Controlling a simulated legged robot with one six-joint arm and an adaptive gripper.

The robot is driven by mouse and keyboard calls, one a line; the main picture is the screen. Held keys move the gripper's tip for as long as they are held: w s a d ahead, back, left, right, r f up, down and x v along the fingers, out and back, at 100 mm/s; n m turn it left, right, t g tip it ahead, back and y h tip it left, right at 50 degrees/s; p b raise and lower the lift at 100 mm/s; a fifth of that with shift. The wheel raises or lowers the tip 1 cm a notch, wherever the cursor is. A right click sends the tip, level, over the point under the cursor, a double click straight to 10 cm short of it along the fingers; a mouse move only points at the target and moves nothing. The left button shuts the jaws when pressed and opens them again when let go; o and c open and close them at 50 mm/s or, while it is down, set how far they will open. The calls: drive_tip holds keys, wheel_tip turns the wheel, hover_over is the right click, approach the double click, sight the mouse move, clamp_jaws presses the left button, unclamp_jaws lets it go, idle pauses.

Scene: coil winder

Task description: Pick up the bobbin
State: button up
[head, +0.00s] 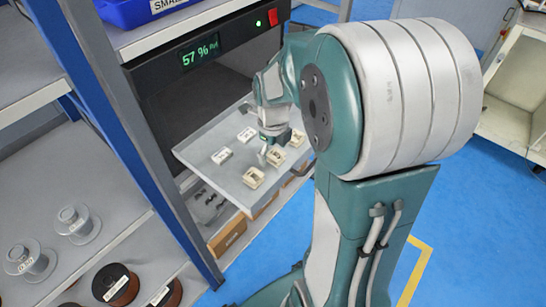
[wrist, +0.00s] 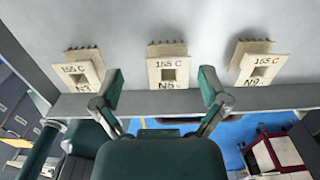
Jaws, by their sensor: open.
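Small cream bobbins with square holes stand on a grey pulled-out tray (head: 207,172). In the wrist view three face me in a row: a left bobbin (wrist: 76,78), a middle bobbin (wrist: 168,78) marked "155 C" and "N5", and a right bobbin (wrist: 249,79) marked "N9". The head view shows several, including a front one (head: 253,178) and a back one (head: 247,134). My gripper (head: 267,152) is low over the tray. In the wrist view my gripper (wrist: 161,78) is open and empty, its fingers apart on either side of the middle bobbin. I cannot tell which bobbin is the task's.
The tray juts from a dark cabinet (head: 160,95) reading "57 %". A blue shelf upright (head: 110,130) stands left of it. Wire spools (head: 78,224) lie on the lower left shelf. A blue bin (head: 135,10) sits above. Blue floor is open at the right.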

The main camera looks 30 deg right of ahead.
drive_tip(key=shift+d+f, duration=0.15)
drive_tip(key=shift+f, duration=0.45)
drive_tip(key=shift+d+f, duration=0.25)
drive_tip(key=shift+d, duration=0.25)
drive_tip(key=shift+a, duration=0.1)
drive_tip(key=c, duration=0.5)
drive_tip(key=shift+a, duration=0.3)
drive_tip(key=c, duration=0.3)
drive_tip(key=shift+c, duration=0.2)
drive_tip(key=shift+d+r, duration=0.1)
drive_tip(key=shift+d, duration=0.1)
drive_tip(key=shift+r, duration=0.55)
drive_tip(key=s+d+r, duration=0.5)
drive_tip(key=s+r, duration=0.7)
drive_tip(key=s, duration=0.1)
drive_tip(key=shift+d, duration=0.2)
